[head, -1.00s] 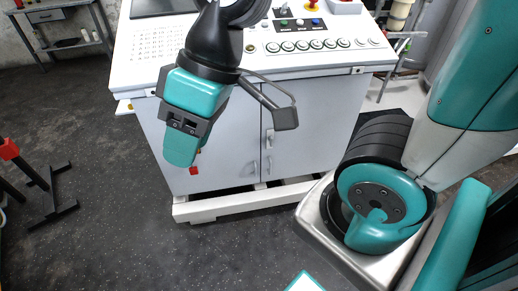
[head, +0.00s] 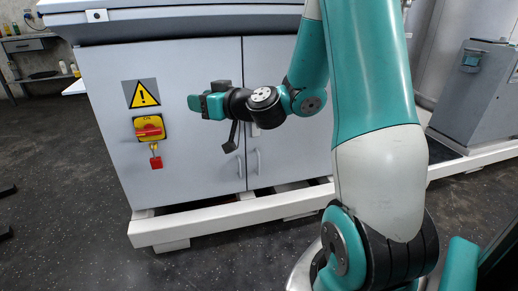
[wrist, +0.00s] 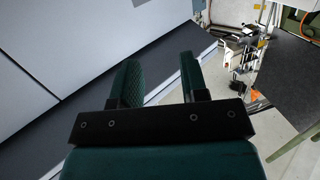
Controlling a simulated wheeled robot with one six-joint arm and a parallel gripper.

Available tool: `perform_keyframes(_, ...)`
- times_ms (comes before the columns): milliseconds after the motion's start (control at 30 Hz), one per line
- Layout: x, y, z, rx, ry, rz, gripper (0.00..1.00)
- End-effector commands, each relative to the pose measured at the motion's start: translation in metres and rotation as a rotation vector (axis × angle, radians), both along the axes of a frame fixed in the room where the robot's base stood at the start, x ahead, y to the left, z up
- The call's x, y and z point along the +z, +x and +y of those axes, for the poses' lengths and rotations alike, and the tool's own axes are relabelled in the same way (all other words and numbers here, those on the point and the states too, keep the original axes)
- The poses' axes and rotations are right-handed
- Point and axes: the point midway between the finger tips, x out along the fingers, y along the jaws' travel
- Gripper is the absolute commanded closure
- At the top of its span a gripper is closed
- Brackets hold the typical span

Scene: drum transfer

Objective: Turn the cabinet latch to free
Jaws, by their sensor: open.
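The grey two-door cabinet (head: 185,75) fills the middle of the head view. A red rotary handle on a yellow plate (head: 149,128) sits on its left door, with a red padlock (head: 156,161) hanging below. No separate latch can be made out; my wrist may hide part of the seam. My gripper (head: 196,104) is open and empty, level, pointing left in front of the left door, right of the rotary handle. Both fingers show apart in the wrist view (wrist: 160,72).
A yellow warning triangle (head: 142,93) is above the rotary handle. A white base rail (head: 195,223) runs under the cabinet. A grey box (head: 472,95) stands at the right. Dark floor (head: 70,215) is open at the left.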

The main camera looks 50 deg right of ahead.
Motion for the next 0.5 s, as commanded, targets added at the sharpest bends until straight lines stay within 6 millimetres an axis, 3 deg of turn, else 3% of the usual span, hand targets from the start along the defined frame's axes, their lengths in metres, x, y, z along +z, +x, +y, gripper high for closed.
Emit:
perform_keyframes(33,-0.049,0.000,-0.028,-0.087,-0.003,-0.022,0.60)
perform_keyframes(200,-0.121,-0.013,-0.115,-0.377,-0.037,-0.090,0.60)
perform_keyframes(333,-0.161,-0.031,-0.164,-0.555,-0.061,-0.105,0.60)
perform_keyframes(500,-0.187,-0.048,-0.198,-0.686,-0.081,-0.104,0.60)
